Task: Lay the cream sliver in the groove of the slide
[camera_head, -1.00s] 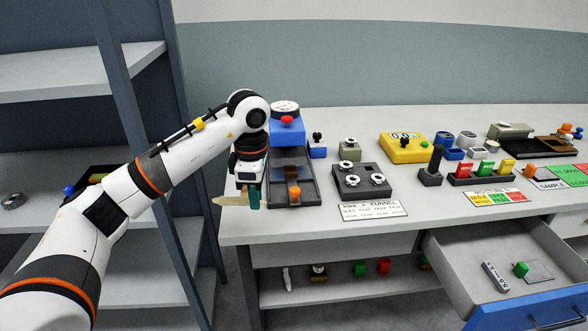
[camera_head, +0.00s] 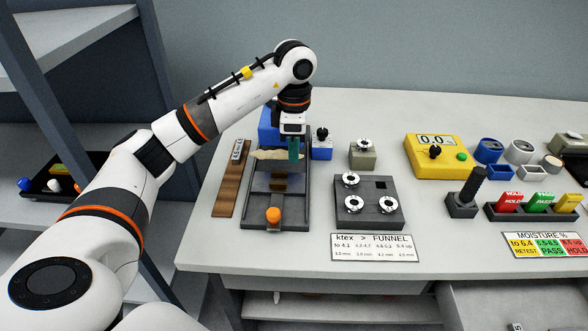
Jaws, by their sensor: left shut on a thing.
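The cream sliver (camera_head: 266,155) is a pale, slightly wavy strip lying crosswise over the slide. My left gripper (camera_head: 293,151) has teal fingertips and is shut on the sliver near its right end. The slide (camera_head: 250,219) is a dark grey bed with raised side rails, an orange knob (camera_head: 273,215) at its front and a blue block (camera_head: 268,128) at its back. The sliver appears to be above the bed; I cannot tell whether it touches. The groove itself is not clear from here. My right gripper is not in view.
A wooden strip (camera_head: 231,190) lies left of the slide. Right of it stand a dark block with silver knobs (camera_head: 368,211), a small blue box (camera_head: 321,150) and a yellow meter (camera_head: 436,158). A funnel card (camera_head: 376,247) lies in front. A drawer (camera_head: 490,305) is open at lower right.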

